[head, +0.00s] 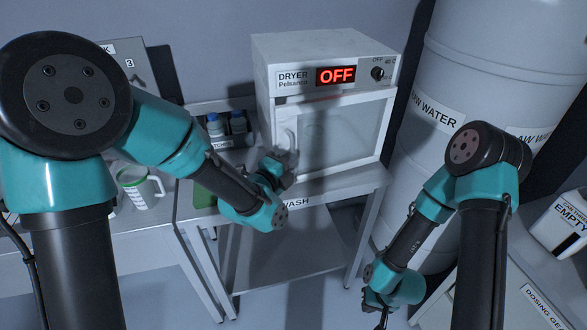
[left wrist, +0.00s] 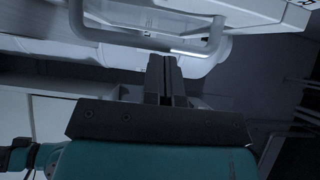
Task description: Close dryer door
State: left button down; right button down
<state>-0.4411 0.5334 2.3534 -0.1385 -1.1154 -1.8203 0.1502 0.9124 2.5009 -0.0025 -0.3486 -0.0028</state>
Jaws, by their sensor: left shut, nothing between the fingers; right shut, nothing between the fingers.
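The dryer (head: 325,55) is a white box on a small table, with a red OFF display. Its windowed door (head: 345,135) covers the front and looks shut or nearly shut; I cannot tell if a small gap remains. My left gripper (head: 287,160) is shut and empty at the door's lower left, near the door handle. In the left wrist view the shut fingers (left wrist: 164,68) point at a pale handle bar (left wrist: 150,50); contact is unclear. My right gripper (head: 382,318) is shut and empty, low at the front right, away from the dryer.
A large raw water tank (head: 480,75) stands right of the dryer. Small bottles (head: 226,124) stand left of it, and a measuring jug (head: 140,188) sits on the left bench. A white container marked EMPTY (head: 563,228) is at far right.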

aim_at(284, 146)
pick_arm(q)
jog(key=shift+w+a, duration=0.1)
jog(key=shift+w, duration=0.1)
jog(key=shift+w+a+r, duration=0.1)
jog(key=shift+w+a, duration=0.3)
jog(key=shift+w, duration=0.35)
jog(key=shift+w+a+f, duration=0.1)
jog(key=shift+w+a, duration=0.3)
jog(key=shift+w, duration=0.35)
jog(key=shift+w+a+r, duration=0.1)
jog(key=shift+w+a, duration=0.3)
jog(key=shift+w, duration=0.35)
